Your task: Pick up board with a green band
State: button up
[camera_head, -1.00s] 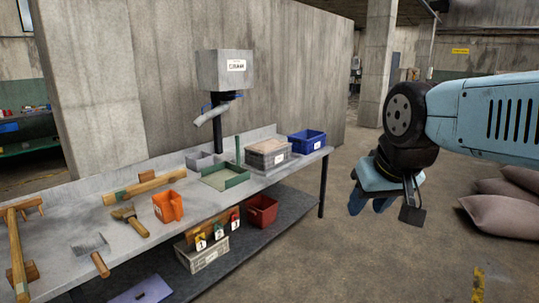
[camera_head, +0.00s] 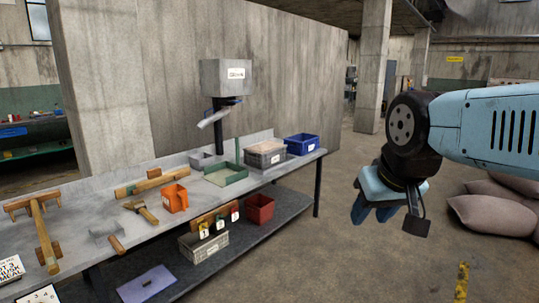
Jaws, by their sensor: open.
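A long wooden board (camera_head: 147,184) lies on the grey workbench (camera_head: 84,221). A green band shows near its left end, and a small wooden block sits at its middle back edge. My gripper (camera_head: 374,213), with blue fingers, hangs pointing down over open floor to the right of the bench. It is empty and well apart from the board. The gap between its fingers is hard to see from this angle.
Near the board are an orange scoop (camera_head: 175,198), a wooden mallet (camera_head: 142,211), a brush (camera_head: 107,237) and a wooden rake (camera_head: 45,240). A green tray (camera_head: 236,179), a grey crate (camera_head: 266,156) and a blue bin (camera_head: 301,144) stand further right. Sacks (camera_head: 490,217) lie at the right.

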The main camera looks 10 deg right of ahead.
aim_at(156, 177)
jog(key=z, duration=0.15)
jog(key=i, duration=0.95)
jog(key=u, duration=0.2)
jog(key=k, duration=0.95)
jog(key=z, duration=0.2)
jog(key=i, duration=0.95)
jog(key=u, duration=0.1)
